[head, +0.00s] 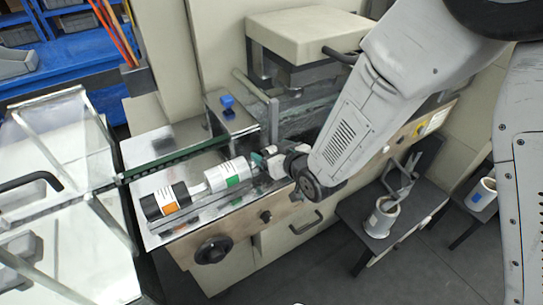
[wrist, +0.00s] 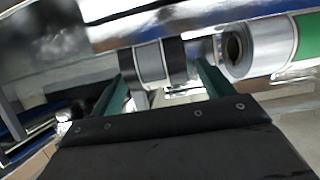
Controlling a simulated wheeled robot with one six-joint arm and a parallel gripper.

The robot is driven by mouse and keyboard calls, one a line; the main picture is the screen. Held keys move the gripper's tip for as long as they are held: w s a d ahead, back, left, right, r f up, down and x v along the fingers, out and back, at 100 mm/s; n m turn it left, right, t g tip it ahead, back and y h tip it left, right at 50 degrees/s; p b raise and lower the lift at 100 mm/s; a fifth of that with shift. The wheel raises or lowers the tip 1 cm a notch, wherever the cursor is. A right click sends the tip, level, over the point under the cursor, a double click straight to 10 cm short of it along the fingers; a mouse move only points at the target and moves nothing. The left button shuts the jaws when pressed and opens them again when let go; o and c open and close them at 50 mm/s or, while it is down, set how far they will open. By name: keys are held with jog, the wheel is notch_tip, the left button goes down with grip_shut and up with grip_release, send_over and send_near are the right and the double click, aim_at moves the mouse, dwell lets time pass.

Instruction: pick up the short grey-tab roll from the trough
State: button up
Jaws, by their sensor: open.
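My gripper (wrist: 162,68) is open, with its green fingers on either side of a short black roll with a grey and white band (wrist: 150,62). The roll lies just beyond or between the fingertips; I cannot tell whether they touch it. In the head view my gripper (head: 262,164) is at the right part of the trough (head: 190,213), and the short roll (head: 270,150) is mostly hidden behind it. A white roll with a green label (head: 230,176) lies just left of my gripper. In the wrist view this white roll (wrist: 262,48) is close to the right finger.
A black roll with an orange label (head: 166,200) lies at the trough's left end. A clear-sided guard (head: 50,120) stands at the left. A blue knob (head: 227,101) sits behind the trough.

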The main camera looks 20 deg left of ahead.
jog(key=shift+w+a+f, duration=0.15)
jog(key=shift+w+a, duration=0.1)
jog(key=shift+a, duration=0.05)
jog(key=c, duration=1.1)
jog(key=shift+c, duration=0.2)
